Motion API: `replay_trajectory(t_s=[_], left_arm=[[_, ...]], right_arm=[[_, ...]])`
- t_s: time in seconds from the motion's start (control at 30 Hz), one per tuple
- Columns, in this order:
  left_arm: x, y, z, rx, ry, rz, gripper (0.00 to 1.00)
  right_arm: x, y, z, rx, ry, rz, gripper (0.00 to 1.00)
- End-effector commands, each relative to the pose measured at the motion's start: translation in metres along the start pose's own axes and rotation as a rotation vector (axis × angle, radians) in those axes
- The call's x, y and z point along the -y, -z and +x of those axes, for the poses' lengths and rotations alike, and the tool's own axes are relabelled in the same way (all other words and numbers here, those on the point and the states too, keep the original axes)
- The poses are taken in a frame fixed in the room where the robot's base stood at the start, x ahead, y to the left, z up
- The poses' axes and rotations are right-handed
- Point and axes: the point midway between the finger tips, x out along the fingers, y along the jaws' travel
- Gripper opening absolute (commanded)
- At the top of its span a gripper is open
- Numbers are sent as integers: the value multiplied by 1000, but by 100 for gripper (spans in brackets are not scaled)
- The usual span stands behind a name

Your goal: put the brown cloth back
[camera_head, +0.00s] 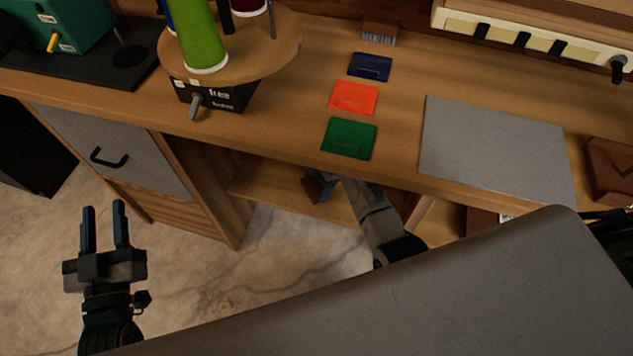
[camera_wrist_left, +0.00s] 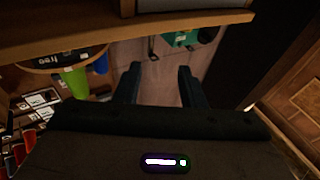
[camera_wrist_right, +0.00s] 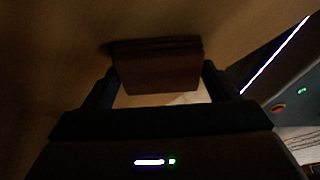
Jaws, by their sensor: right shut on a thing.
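The brown cloth (camera_wrist_right: 157,72) is a folded, layered brown block between the fingers of my right gripper (camera_wrist_right: 160,84) in the right wrist view. In the head view, a small brown part of the cloth (camera_head: 316,189) shows at the tip of my right gripper (camera_head: 322,182), below the desk's front edge, at the open shelf (camera_head: 285,196). The desk top hides part of this gripper. Whether the cloth touches the shelf is too dark to tell. My left gripper (camera_head: 104,225) is open and empty over the floor at the left; its spread fingers show in the left wrist view (camera_wrist_left: 159,85).
Blue (camera_head: 370,66), orange (camera_head: 353,98) and green (camera_head: 349,138) flat squares lie on the desk beside a grey mat (camera_head: 490,150). A round wooden thread stand (camera_head: 270,45) and a brush (camera_head: 380,32) stand behind. A grey-fronted cabinet (camera_head: 125,150) is at left.

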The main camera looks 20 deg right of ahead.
Motion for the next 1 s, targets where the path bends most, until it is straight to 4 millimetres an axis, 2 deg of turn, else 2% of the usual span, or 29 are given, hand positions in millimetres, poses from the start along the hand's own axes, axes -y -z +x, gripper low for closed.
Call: replay_trajectory(t_s=[0.1,0.13,0.2,0.23,0.57,0.77,1.0], left_arm=[[0,2,0,-11,0,1,36],[0,2,1,-14,0,2,36],[0,2,0,-12,0,1,36],[0,2,0,-12,0,1,36],[0,0,1,5,0,-2,36],[-2,-34,-14,203,3,-27,36],[-7,-81,-48,498,1,-68,36]], right_arm=[[0,-1,3,0,1,0,56],[0,-1,3,0,0,0,85],[0,-1,2,0,0,0,98],[0,-1,2,0,0,0,100],[0,0,-4,0,0,0,100],[0,0,-27,1,-2,-1,100],[0,0,-67,1,-2,-1,100]])
